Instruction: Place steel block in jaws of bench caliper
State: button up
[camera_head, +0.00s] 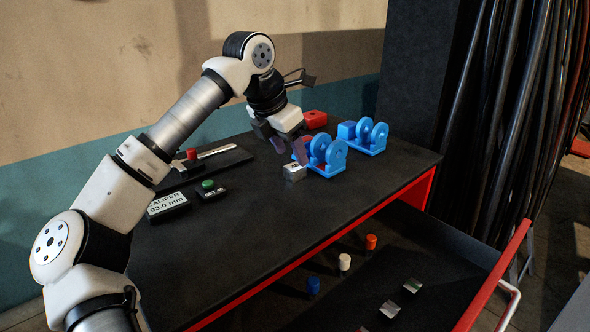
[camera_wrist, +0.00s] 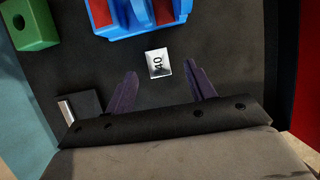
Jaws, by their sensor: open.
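A small steel block marked 40 (camera_head: 294,173) sits on the dark bench top, in front of the nearer blue stand. In the wrist view the block (camera_wrist: 159,63) lies just beyond my fingertips, roughly between their lines. My gripper (camera_head: 289,152) is open and empty, pointing down above the block; its two purple fingers (camera_wrist: 163,82) stand apart in the wrist view. The bench caliper (camera_head: 212,154) lies at the back left of the bench, partly hidden by my arm. Its readout box (camera_head: 168,205) shows about 03.0 mm. The caliper's jaws are hard to make out.
Two blue stands with round discs (camera_head: 325,155) (camera_head: 366,136) stand right of the block. A red block (camera_head: 315,119) lies behind them. A green button box (camera_head: 209,189) sits by the readout. The open drawer (camera_head: 420,262) below holds coloured cylinders and steel blocks. The front bench is clear.

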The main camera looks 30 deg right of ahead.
aim_at(295, 166)
jog(key=p+x, duration=0.1)
jog(key=x, duration=0.3)
jog(key=shift+w+a+f, duration=0.1)
jog(key=shift+f, duration=0.05)
jog(key=shift+c, duration=0.3)
grip_shut()
